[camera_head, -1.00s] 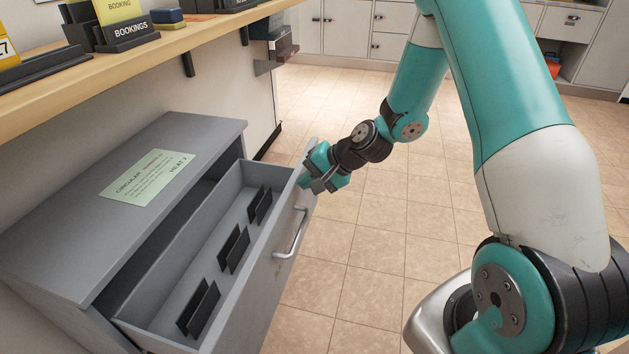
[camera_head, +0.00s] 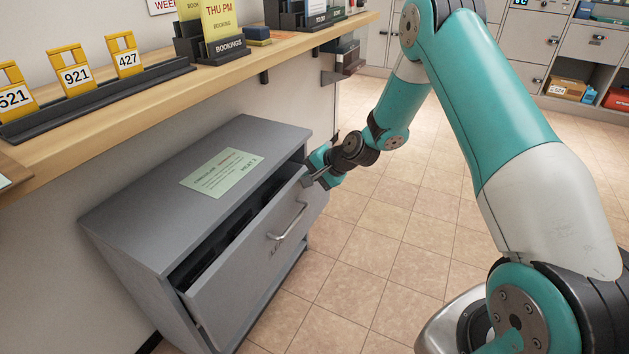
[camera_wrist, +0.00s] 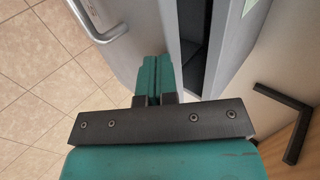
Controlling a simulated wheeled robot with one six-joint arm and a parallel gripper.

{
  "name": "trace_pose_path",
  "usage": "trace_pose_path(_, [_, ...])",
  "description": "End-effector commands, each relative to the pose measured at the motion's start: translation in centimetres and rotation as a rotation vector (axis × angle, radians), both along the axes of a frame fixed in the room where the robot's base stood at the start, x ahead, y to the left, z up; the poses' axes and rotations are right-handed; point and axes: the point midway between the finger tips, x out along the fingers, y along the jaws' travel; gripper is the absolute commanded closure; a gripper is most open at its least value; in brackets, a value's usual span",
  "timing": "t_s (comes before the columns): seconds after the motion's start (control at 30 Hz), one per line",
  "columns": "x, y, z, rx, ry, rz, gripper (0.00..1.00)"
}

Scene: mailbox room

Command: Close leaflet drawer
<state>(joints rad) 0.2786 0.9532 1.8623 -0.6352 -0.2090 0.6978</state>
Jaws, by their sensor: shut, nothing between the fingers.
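The leaflet drawer (camera_head: 255,270) is a grey drawer in a low grey cabinet (camera_head: 150,225). It stands partly open, with a narrow dark gap between its front and the cabinet body. A silver bar handle (camera_head: 287,222) is on its front; the handle also shows in the wrist view (camera_wrist: 100,30). My gripper (camera_head: 312,181) is at the upper far corner of the drawer front and seems to touch it. In the wrist view its teal fingers (camera_wrist: 153,75) are together, against or very near the drawer's edge. Dark dividers inside the drawer are mostly hidden.
A wooden shelf (camera_head: 120,125) runs along the wall above the cabinet, bearing number tags (camera_head: 76,70) and a bookings holder (camera_head: 222,45). A pale green notice (camera_head: 222,172) lies on the cabinet top. Tiled floor (camera_head: 400,240) to the right is clear.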

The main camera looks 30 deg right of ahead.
Motion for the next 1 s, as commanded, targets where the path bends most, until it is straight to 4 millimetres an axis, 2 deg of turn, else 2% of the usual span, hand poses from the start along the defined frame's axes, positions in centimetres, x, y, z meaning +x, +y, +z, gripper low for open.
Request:
trace_pose_path(0.3, [1.4, 1.0, 0.0, -0.001, 0.001, -0.012, 1.00])
trace_pose_path(0.7, [1.5, 1.5, 0.0, 0.001, 0.001, -0.006, 1.00])
trace_pose_path(0.87, [1.0, 1.1, 0.0, 0.000, 0.003, -0.004, 1.00])
trace_pose_path(1.0, [-0.4, 0.5, 0.1, 0.001, 0.004, 0.006, 1.00])
